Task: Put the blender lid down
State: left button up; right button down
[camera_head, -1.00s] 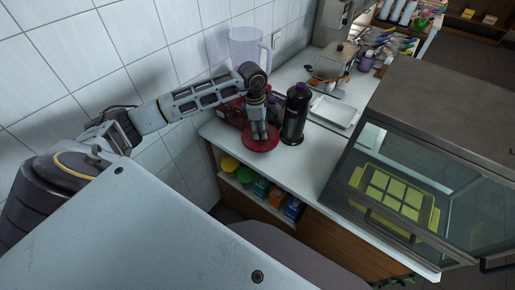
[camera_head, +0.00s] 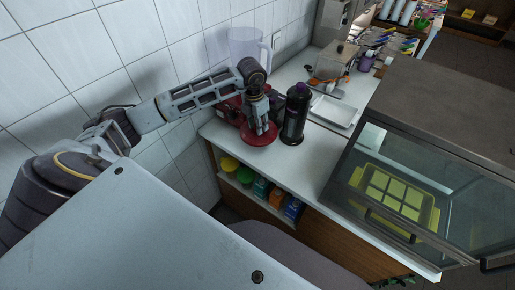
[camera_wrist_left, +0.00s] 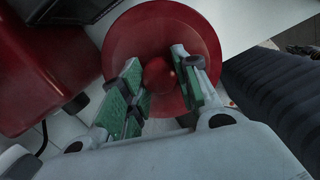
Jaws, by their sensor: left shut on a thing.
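The blender lid (camera_head: 250,139) is a round red disc with a small knob, at the front left end of the white counter. It also shows in the left wrist view (camera_wrist_left: 125,40). My left gripper (camera_head: 262,131) reaches down over the lid. In the left wrist view its green-padded fingers (camera_wrist_left: 165,80) are on both sides of the knob, shut on it. I cannot tell whether the lid touches the counter. The red blender base (camera_wrist_left: 40,75) is beside the lid. My right gripper is not in view.
A dark bottle (camera_head: 294,115) stands close to the right of the lid. A clear jug (camera_head: 243,47) is behind, near the tiled wall. A white tray (camera_head: 334,111) lies farther right. The counter (camera_head: 312,155) in front of the bottle is clear. A glass-fronted case (camera_head: 430,130) stands at the right.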

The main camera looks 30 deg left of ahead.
pick_arm(q)
jog(key=n, duration=0.4)
jog(key=shift+w+a+r+n+y, duration=0.2)
jog(key=shift+r+n+y, duration=0.1)
jog(key=shift+n, duration=0.1)
jog(key=shift+a+r+n, duration=0.1)
jog(key=shift+n, duration=1.1)
jog(key=shift+f+p, duration=0.6)
jog(key=shift+f, duration=2.55)
jog(key=shift+f+p, duration=0.35)
jog(key=shift+f, duration=1.5)
